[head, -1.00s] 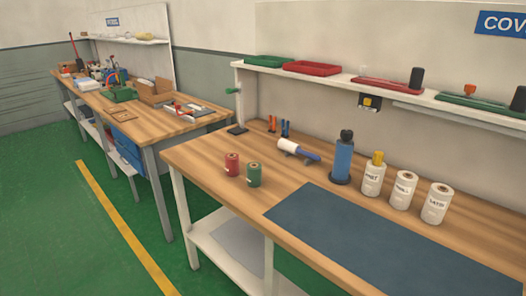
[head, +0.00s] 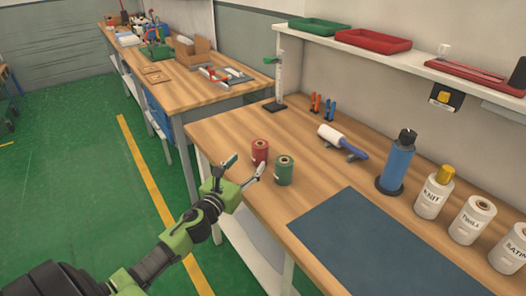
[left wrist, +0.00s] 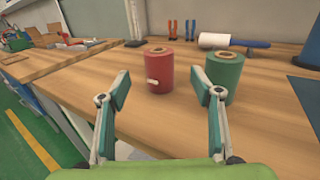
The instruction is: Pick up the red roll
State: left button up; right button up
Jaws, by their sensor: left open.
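The red roll (head: 260,151) stands upright on the wooden workbench (head: 225,132), near its left edge. In the left wrist view the red roll (left wrist: 159,72) is ahead, between the two fingers and beyond their tips, with a pale tab on its side. My left gripper (head: 246,166) is open and empty at the bench edge, just short of the roll; its spread fingers also show in the left wrist view (left wrist: 166,88). The green roll (head: 284,170) stands upright just right of the red one, close behind the right finger in the left wrist view. My right gripper is not in view.
A dark blue mat (head: 375,245) lies on the bench front. A shelf with trays (head: 373,40) runs above. Bench left of the red roll is clear.

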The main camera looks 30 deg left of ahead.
aim_at(256, 153)
pick_arm(q)
jog(key=w, duration=0.3)
jog(key=w+a, duration=0.1)
jog(key=w, duration=0.3)
jog(key=w+f, duration=0.1)
jog(key=w, duration=0.2)
jog(key=shift+w+a+p, duration=0.2)
jog(key=shift+w+p, duration=0.05)
jog(key=shift+p, duration=0.15)
jog(key=shift+r, duration=0.1)
jog(key=shift+c, duration=0.4)
jog(key=c, duration=1.3)
jog(key=shift+c, duration=0.2)
jog(key=shift+r, duration=0.1)
